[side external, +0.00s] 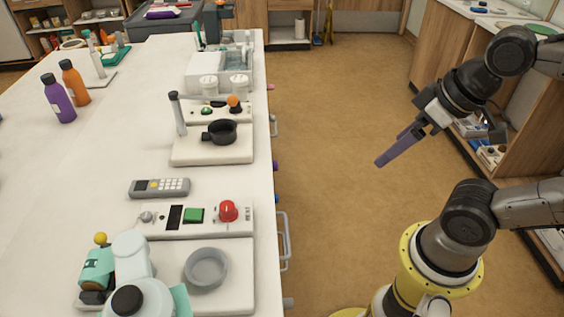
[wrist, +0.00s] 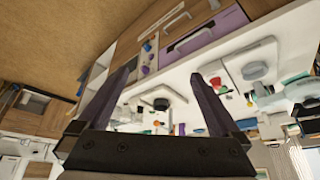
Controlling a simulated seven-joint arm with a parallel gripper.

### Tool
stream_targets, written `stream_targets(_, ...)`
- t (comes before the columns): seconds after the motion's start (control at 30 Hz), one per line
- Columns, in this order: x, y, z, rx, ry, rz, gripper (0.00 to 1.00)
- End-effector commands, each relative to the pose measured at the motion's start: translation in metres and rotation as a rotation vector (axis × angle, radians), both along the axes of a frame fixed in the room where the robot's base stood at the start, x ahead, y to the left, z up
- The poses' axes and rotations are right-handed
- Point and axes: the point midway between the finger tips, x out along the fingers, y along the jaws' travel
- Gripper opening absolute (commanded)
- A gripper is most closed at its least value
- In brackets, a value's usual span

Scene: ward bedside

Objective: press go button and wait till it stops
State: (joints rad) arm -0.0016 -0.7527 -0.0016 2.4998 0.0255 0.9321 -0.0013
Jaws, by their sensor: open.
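A control panel (side external: 160,220) on the white bench has a square green button (side external: 194,215), a dark display, a grey knob and a red mushroom button (side external: 228,210). It adjoins a white base carrying a grey dish (side external: 206,268) and a teal and white device (side external: 133,262). A second panel farther back has a small green button (side external: 207,110) and an orange knob (side external: 234,102). I cannot tell which green button is marked go. My gripper (side external: 381,162) is open and empty, above the floor to the right of the bench. Its purple fingers (wrist: 161,78) are spread in the wrist view.
A grey remote (side external: 160,188) lies between the two panels. A black pan (side external: 221,131) sits on the farther base, beside an upright grey rod. Purple and orange bottles (side external: 58,98) stand at the left. Handles stick out along the bench's right edge.

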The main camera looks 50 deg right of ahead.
Motion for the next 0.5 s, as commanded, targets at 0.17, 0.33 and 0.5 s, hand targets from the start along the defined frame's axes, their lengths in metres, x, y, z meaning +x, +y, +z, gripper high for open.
stream_targets(0.17, 0.0063, -0.0054, 0.0019, -0.028, -0.030, 0.002, 1.00)
stream_targets(0.33, 0.0064, -0.0051, 0.0021, -0.027, -0.029, 0.002, 0.96)
stream_targets(0.5, 0.0064, -0.0050, 0.0022, -0.026, -0.028, 0.001, 0.66)
